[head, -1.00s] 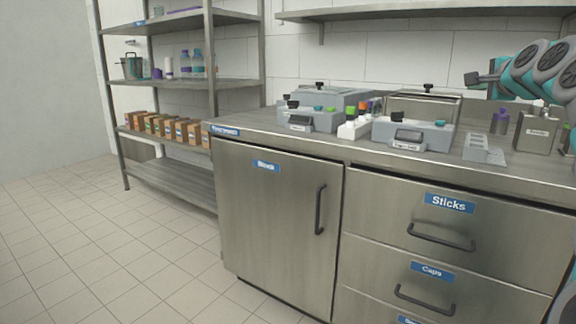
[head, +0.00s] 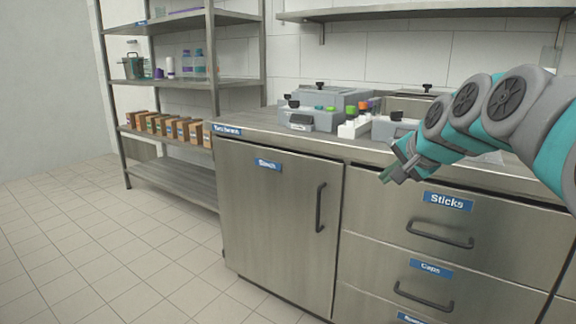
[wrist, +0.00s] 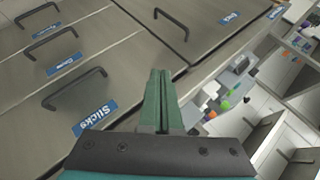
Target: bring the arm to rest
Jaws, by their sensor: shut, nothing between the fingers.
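My gripper (head: 388,176) is in front of the steel bench, just above and to the left of the drawer labelled Sticks (head: 432,222). Its fingers (wrist: 158,100) are shut together with nothing between them in the wrist view, pointing toward the cabinet fronts. My teal and grey arm reaches in from the right edge of the head view and hides part of the bench top behind it.
The bench top (head: 300,139) holds grey machines (head: 310,120) and a white rack with coloured caps (head: 354,126). A cabinet door with a black handle (head: 320,207) is below. A steel shelf with brown boxes (head: 188,130) stands left. The tiled floor (head: 110,235) is clear.

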